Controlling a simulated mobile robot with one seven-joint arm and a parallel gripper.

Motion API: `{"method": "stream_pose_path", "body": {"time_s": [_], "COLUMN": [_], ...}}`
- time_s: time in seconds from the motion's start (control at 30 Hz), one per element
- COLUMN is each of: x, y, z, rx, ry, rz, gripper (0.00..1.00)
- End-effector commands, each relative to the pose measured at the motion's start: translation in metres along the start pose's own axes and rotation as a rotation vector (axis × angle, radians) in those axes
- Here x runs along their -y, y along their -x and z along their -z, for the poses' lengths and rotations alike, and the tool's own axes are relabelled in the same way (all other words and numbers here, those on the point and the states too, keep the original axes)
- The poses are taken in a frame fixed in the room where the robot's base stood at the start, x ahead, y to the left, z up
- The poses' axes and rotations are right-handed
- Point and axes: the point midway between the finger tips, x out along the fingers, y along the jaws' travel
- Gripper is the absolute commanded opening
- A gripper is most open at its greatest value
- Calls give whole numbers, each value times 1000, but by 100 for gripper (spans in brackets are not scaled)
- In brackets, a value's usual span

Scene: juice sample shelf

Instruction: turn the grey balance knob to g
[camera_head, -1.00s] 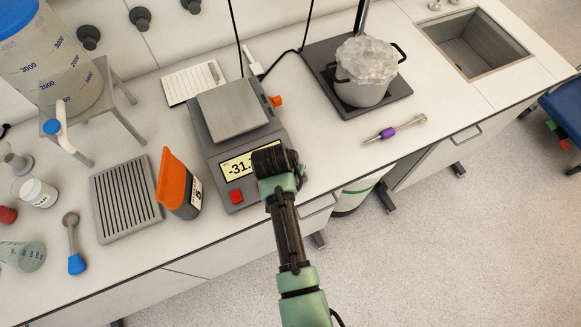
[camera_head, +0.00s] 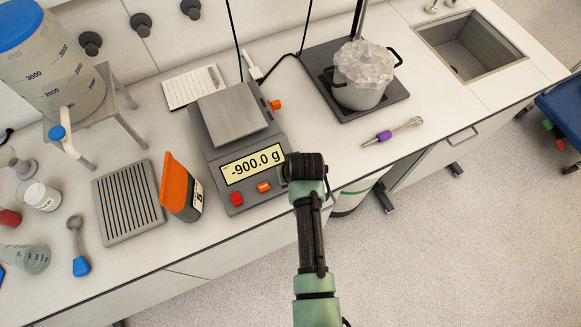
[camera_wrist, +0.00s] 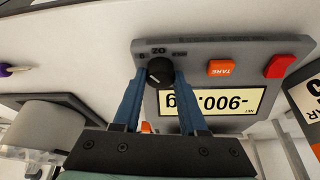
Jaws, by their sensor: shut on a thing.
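The balance (camera_head: 212,145) stands on the bench, and its display (camera_head: 253,162) reads -900.0 g. In the wrist view the balance knob (camera_wrist: 160,70) is a dark round dial on the front panel, below an "oz" mark and other marks too small to read. My gripper (camera_wrist: 160,77) has its two blue fingers on either side of the knob, shut on it. In the head view my gripper (camera_head: 287,172) is at the panel's right end and hides the knob.
A red button (camera_head: 236,198) and an orange tare button (camera_head: 264,187) sit left of my gripper. An orange-topped container (camera_head: 178,188) stands left of the balance. A pot of ice (camera_head: 360,92) and a purple-handled tool (camera_head: 384,136) are to the right.

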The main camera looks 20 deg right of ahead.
Motion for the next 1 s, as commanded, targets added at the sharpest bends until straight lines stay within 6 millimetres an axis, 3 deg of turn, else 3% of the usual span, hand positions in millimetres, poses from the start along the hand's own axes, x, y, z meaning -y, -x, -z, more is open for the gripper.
{"method": "stream_pose_path", "body": {"time_s": [0.37,0.9,0.93,1.0], "x": [-1,-1,-1,-1], "y": [0,0,0,0], "z": [-1,-1,-1,-1], "rx": [2,3,3,3], "ry": [150,174,174,174], "rz": [63,71,71,71], "gripper": [0,0,47,60]}}
